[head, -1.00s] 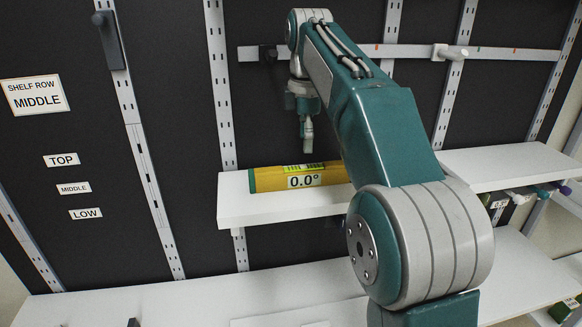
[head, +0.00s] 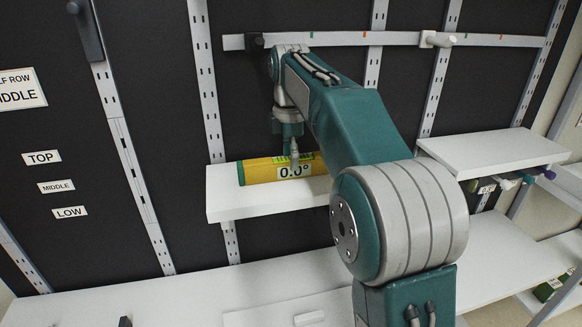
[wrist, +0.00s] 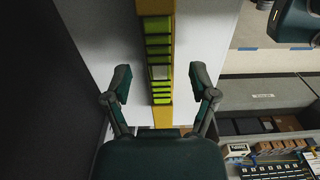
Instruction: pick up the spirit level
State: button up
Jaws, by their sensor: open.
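The spirit level (head: 257,172) is a long yellow bar with a green strip and a white "0.0°" label. It lies on the white middle shelf (head: 268,199), partly hidden behind my arm in the head view. My gripper (head: 295,160) points down at it, its tip overlapping the label. In the wrist view, the level (wrist: 160,72) runs up the middle with its green segments between the two spread fingers of my gripper (wrist: 160,82). The gripper is open and empty. I cannot tell whether the fingertips are above the level or beside it.
A dark panel with slotted uprights (head: 207,80) stands behind the shelf. A grey rail (head: 390,39) runs above it. Another white shelf (head: 495,150) is at right, with small items under it. A wide white counter (head: 170,302) lies below. Labels (head: 42,157) are at left.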

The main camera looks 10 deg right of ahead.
jog(key=shift+d+f, duration=0.2)
jog(key=shift+f, duration=0.5)
jog(key=shift+d+f, duration=0.15)
jog(key=shift+f, duration=0.55)
jog(key=shift+a, duration=0.15)
grip_shut()
jog(key=shift+w+r, duration=0.1)
jog(key=shift+r, duration=0.05)
